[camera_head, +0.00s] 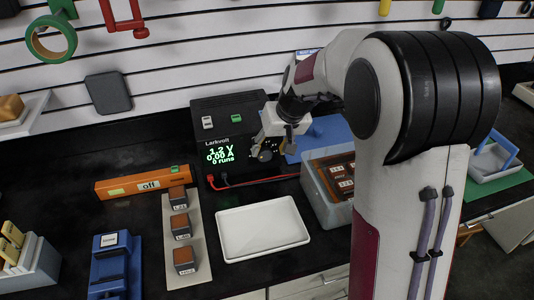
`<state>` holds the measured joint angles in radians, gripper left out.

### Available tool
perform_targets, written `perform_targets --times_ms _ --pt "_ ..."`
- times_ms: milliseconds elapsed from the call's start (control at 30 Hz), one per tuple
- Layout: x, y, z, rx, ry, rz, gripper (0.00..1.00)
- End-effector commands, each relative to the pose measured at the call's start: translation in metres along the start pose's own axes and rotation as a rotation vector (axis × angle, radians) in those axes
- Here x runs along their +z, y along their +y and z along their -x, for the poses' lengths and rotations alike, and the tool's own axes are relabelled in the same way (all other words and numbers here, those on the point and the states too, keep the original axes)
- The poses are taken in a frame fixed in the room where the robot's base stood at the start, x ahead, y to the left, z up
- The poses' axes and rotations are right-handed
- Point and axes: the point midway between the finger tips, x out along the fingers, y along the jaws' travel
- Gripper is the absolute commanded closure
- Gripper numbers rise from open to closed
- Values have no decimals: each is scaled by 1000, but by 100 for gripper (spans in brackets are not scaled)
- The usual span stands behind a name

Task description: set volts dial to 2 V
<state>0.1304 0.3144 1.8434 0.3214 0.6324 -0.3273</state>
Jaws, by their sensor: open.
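The black power supply (226,122), marked Larkvolt, stands at the back of the bench. Its green display (221,155) reads 1.2 V, 0.00 A and 0 runs. My gripper (279,147) is at the right side of its front panel, open, with its fingers close to a dial (265,154). The fingers partly cover the dial area, and I cannot tell whether they touch it or which dial is the volts dial. The dial's marks are too small to read.
Red and black leads (250,181) run from the supply's front. A white tray (226,252) lies empty in front. An orange box (143,183) marked off and a strip with brown-topped blocks (181,223) are left. A grey bin (316,196) with parts stands right.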

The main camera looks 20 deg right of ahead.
Motion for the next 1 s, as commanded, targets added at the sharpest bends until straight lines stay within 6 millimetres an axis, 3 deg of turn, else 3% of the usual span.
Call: perform_targets --times_ms 333,767,933,1000 --pt "0 0 -33 0 -1 0 54" --pt "0 0 -39 0 1 0 54" --pt "0 0 -39 0 1 0 92" --pt "0 0 -39 0 1 0 92"
